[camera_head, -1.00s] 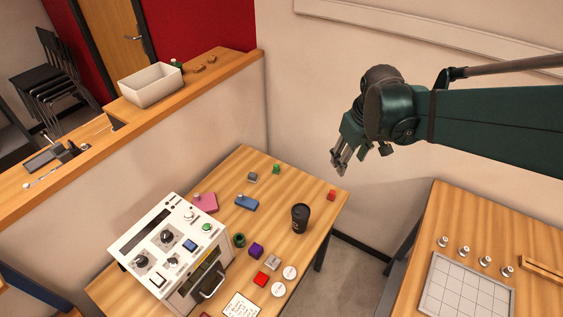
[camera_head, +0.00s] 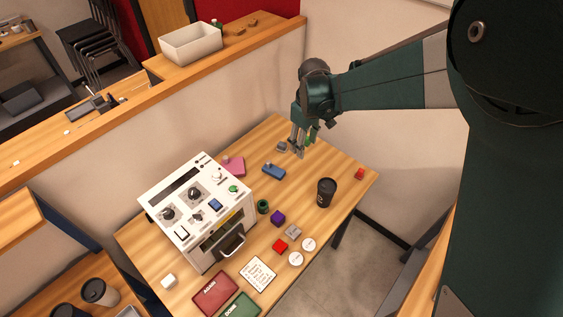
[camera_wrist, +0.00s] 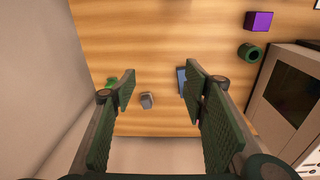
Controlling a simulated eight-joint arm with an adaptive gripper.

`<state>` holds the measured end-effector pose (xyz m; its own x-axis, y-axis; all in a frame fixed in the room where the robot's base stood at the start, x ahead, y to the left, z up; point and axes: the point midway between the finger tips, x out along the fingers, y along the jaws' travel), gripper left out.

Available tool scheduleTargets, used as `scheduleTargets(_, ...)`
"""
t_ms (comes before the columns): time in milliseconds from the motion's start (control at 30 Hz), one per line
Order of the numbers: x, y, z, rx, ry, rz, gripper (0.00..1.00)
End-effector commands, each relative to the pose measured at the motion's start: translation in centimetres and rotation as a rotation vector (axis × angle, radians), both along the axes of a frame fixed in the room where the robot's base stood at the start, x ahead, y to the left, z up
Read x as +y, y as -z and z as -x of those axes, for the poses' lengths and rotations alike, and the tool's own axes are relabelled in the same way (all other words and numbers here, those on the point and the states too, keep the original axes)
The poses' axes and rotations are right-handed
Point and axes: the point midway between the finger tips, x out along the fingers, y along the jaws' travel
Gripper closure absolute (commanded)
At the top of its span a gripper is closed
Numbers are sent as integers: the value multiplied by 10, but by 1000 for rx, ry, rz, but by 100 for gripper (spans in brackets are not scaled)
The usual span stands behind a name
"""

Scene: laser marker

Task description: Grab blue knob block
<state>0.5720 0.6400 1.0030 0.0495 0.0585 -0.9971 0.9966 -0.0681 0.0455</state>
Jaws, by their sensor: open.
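The blue knob block (camera_head: 273,171) lies on the wooden table, right of the pink block in the head view. In the wrist view the blue knob block (camera_wrist: 181,82) shows beside the right finger, which hides part of it. My gripper (camera_head: 299,150) is open and empty above the table's far part, to the upper right of the blue block in the head view. In the wrist view, a small grey block (camera_wrist: 147,101) shows between the fingers of my gripper (camera_wrist: 160,82), with table around it.
The pink block (camera_head: 234,166) lies left of the blue one. A white machine (camera_head: 185,225) stands at the left. A black cup (camera_head: 326,193), a purple cube (camera_head: 278,217), a dark green ring (camera_head: 263,206) and a red block (camera_head: 360,174) stand on the table. A wall borders the far edge.

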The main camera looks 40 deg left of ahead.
Motion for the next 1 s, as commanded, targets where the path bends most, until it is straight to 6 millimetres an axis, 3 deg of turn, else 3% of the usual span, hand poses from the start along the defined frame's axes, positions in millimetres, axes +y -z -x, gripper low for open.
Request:
scheduleTargets(200,51,45,28,21,-106,31,56)
scheduleTargets(400,82,77,49,36,-178,53,56)
scheduleTargets(600,95,91,60,42,-211,63,56)
scheduleTargets(1000,96,93,61,43,-213,64,56)
